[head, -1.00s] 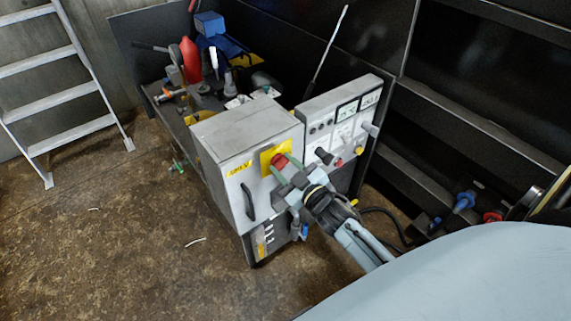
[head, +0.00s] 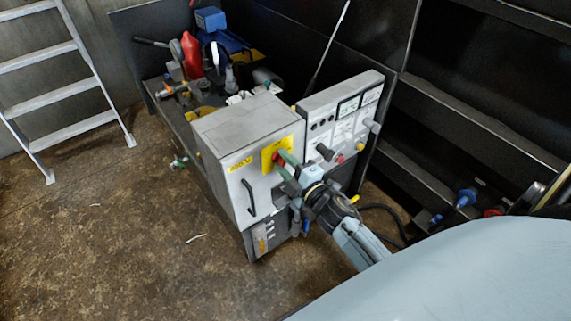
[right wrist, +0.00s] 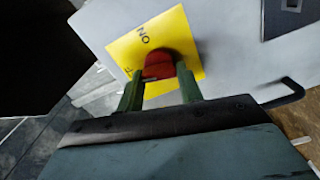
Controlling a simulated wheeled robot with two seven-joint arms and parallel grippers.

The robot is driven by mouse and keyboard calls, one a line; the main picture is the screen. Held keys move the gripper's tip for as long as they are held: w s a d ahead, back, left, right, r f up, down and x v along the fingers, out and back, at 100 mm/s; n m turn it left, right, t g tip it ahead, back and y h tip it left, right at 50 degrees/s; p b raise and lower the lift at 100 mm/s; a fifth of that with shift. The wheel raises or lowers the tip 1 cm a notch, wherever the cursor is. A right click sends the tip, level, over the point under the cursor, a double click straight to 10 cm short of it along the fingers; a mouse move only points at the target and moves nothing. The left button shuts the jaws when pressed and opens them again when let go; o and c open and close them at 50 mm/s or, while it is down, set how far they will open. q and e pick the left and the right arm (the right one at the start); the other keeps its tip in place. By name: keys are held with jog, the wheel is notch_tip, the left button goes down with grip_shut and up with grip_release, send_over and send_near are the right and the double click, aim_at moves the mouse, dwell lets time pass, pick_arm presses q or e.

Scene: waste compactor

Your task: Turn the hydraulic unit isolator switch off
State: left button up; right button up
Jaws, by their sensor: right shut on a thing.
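The isolator switch is a red knob (right wrist: 158,65) on a yellow plate (right wrist: 122,52) on the front of a grey cabinet (head: 222,178). The plate carries the letters "ON", seen turned in the right wrist view; other lettering is partly hidden. In the head view only a bit of the red knob (head: 276,157) shows beside the fingers on the yellow plate (head: 267,153). My right gripper (head: 284,164) is shut on the knob, with its green fingers on either side of it in the right wrist view (right wrist: 161,80). My left gripper is not in view.
A control panel (head: 343,121) with knobs and buttons stands right of the cabinet. A black door handle (head: 249,196) lies below the switch. Behind is a bench with a red bottle (head: 191,56) and a blue box (head: 210,20). A ladder (head: 62,97) stands left. The left floor is mostly clear.

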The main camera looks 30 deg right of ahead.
jog(key=shift+n, duration=0.9)
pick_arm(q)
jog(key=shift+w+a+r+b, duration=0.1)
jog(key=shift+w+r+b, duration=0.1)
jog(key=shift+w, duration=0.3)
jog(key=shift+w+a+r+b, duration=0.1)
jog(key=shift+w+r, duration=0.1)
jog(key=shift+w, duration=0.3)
pick_arm(e)
jog(key=shift+n, duration=0.5)
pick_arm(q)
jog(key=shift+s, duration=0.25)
pick_arm(e)
jog(key=o, duration=1)
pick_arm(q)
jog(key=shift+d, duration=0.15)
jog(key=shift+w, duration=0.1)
